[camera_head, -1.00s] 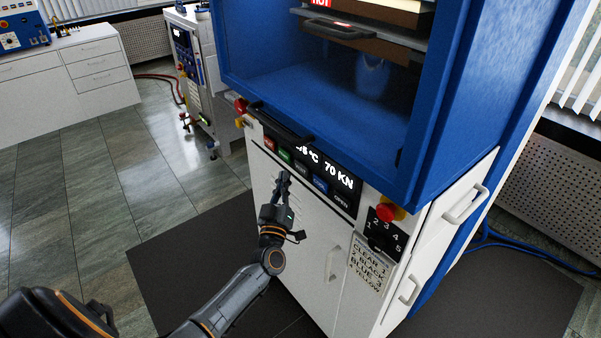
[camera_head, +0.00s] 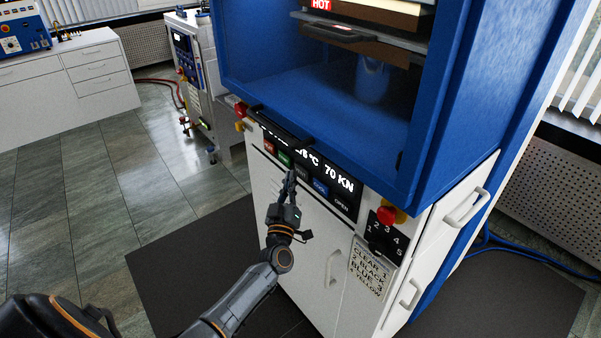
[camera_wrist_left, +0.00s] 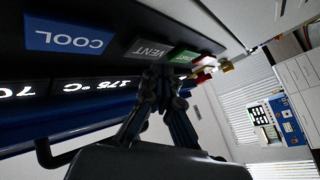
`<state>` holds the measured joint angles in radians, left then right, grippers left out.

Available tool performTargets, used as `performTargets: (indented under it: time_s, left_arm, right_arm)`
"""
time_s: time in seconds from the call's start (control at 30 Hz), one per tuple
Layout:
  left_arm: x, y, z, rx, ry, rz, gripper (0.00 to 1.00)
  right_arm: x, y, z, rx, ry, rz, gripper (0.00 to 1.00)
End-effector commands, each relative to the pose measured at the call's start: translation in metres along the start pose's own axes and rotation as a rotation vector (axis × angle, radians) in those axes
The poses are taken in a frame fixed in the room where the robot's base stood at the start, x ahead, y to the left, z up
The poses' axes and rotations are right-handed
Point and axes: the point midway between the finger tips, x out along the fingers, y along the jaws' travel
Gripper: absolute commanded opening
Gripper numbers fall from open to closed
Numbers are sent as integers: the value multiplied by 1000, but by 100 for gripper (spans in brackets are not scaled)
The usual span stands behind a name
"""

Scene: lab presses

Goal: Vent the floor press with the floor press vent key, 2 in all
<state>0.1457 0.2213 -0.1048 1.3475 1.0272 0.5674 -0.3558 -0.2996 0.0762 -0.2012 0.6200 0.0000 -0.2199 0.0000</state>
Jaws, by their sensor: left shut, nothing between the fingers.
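The floor press (camera_head: 320,260) is a white cabinet with a blue frame. Its black panel carries a row of keys, and the grey vent key (camera_head: 302,173) lies between a green key and a blue cool key. The vent key also shows upside down in the left wrist view (camera_wrist_left: 148,49). My left gripper (camera_head: 292,174) is shut and empty, with its fingertips at the panel beside the vent key. In the left wrist view the fingertips (camera_wrist_left: 160,72) overlap the vent key's lower edge; I cannot tell whether they touch it. My right gripper is not in view.
A black bar handle (camera_head: 280,124) juts out above the keys. A red emergency knob (camera_head: 387,215) and a numbered dial plate sit to the right. The display reads 70 KN. A dark mat (camera_head: 190,255) covers the floor in front.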

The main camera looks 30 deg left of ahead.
Motion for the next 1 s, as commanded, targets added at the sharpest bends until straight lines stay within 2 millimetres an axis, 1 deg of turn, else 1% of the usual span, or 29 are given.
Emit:
performTargets:
  time_s: [0.7, 1.0]
  left_arm:
    - [0, 0, 0, 0, 0, 0, 0]
    - [6, 4, 4, 0, 0, -1, 0]
  right_arm:
    - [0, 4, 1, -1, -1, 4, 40]
    - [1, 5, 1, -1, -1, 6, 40]
